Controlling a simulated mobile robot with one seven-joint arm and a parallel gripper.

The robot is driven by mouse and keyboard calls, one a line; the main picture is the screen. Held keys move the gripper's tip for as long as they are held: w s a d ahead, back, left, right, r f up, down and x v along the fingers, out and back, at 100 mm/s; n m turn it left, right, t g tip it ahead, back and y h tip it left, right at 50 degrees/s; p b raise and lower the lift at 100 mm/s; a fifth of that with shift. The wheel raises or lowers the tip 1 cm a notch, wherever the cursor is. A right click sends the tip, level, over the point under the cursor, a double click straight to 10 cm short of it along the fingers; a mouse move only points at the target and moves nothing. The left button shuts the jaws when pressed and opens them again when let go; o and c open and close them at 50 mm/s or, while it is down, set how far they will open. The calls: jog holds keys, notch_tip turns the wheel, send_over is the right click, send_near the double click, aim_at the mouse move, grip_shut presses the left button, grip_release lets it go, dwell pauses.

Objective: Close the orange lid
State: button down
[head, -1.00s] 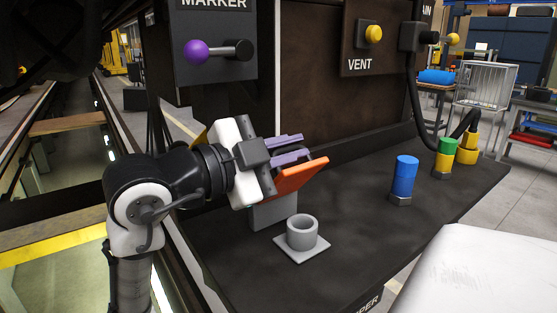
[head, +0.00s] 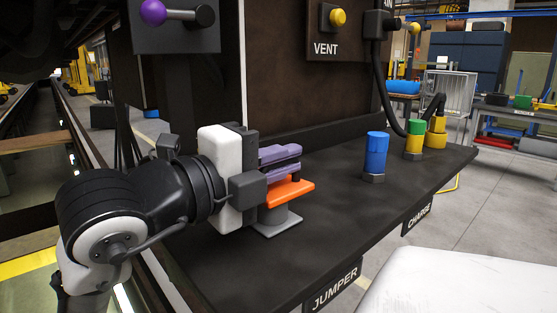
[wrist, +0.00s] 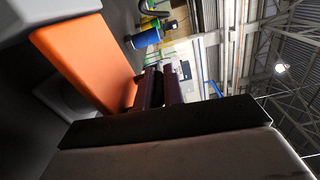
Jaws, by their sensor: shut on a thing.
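The orange lid (head: 288,191) lies nearly level over the grey socket (head: 275,221) on the dark bench, and covers the socket's opening from view. My gripper (head: 281,160) is right above the lid, its purple fingers close together and shut on part of it. The exact grip is hidden. In the wrist view the orange lid (wrist: 85,52) fills the upper left, beside the dark fingers (wrist: 160,88).
On the dark bench (head: 335,215), a blue-capped post (head: 376,154) stands to the right of the lid, with green (head: 416,128) and yellow (head: 437,125) fittings and a black hose farther back. A purple-knobbed lever (head: 153,12) is above left. The bench middle is clear.

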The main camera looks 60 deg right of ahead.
jog(key=shift+s+f, duration=0.15)
jog(key=shift+f, duration=0.2)
dwell(0.3)
jog(key=c, duration=1.8)
grip_release()
jog(key=shift+o, duration=0.2)
jog(key=shift+a, duration=0.1)
jog(key=b+v, duration=0.1)
jog(key=v, duration=1.2)
jog(key=shift+a, duration=0.4)
jog(key=shift+d, duration=0.1)
